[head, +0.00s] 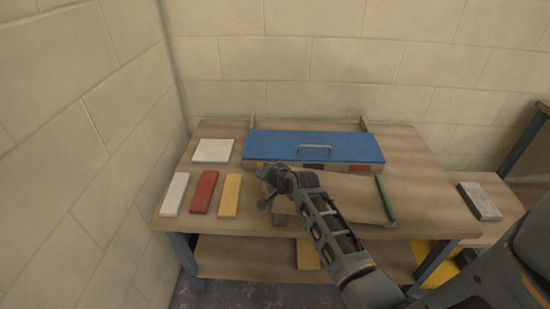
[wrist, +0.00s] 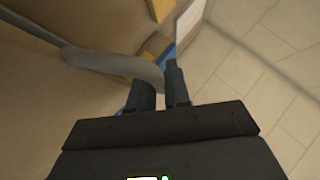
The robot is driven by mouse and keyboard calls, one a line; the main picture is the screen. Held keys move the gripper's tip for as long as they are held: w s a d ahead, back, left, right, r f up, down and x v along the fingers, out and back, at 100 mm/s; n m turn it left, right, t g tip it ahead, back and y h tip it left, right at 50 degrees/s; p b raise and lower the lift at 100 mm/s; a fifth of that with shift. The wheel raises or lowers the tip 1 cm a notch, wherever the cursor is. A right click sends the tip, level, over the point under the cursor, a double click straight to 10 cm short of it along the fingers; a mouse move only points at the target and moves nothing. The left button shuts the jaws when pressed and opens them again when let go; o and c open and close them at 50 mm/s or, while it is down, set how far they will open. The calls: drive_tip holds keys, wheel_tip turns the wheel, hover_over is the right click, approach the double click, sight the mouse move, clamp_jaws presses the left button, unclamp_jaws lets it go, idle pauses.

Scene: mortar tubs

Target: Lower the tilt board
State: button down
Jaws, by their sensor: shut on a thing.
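The tan tilt board (head: 345,192) lies in the middle of the bench in the head view, in front of a blue-topped box. I cannot tell its exact tilt; my arm covers part of it. My gripper (head: 268,188) is at the board's left end. In the wrist view, my gripper's dark fingers (wrist: 158,92) are shut on a grey bent bar (wrist: 110,65), which looks like the board's handle. A tan surface, probably the board (wrist: 50,115), fills the left of that view. Where the bar joins the board is not clear.
The blue-topped box (head: 350,146) with a metal pull stands behind the board. A green rod (head: 385,199) lies at the board's right end. White (head: 175,195), red (head: 204,191) and yellow (head: 230,196) bars and a white tile (head: 213,150) lie left. A grey block (head: 480,201) sits far right.

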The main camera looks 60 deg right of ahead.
drive_tip(key=f, duration=0.2)
drive_tip(key=f+b, duration=0.1)
drive_tip(key=f, duration=0.1)
drive_tip(key=w+f+b, duration=0.1)
drive_tip(key=f, duration=0.1)
drive_tip(key=shift+a, duration=0.2)
drive_tip(key=shift+f, duration=0.4)
drive_tip(key=shift+a+f+g+b, duration=0.1)
drive_tip(key=shift+g+b, duration=0.2)
drive_tip(key=c, duration=1.3)
unclamp_jaws()
drive_tip(key=shift+f, duration=0.1)
drive_tip(key=shift+o, duration=0.6)
drive_tip(key=shift+w, duration=0.1)
drive_tip(key=shift+r, duration=0.2)
drive_tip(key=p+v, duration=0.1)
drive_tip(key=v, duration=0.6)
drive_tip(key=shift+s+a+r, duration=0.15)
drive_tip(key=shift+s, duration=0.2)
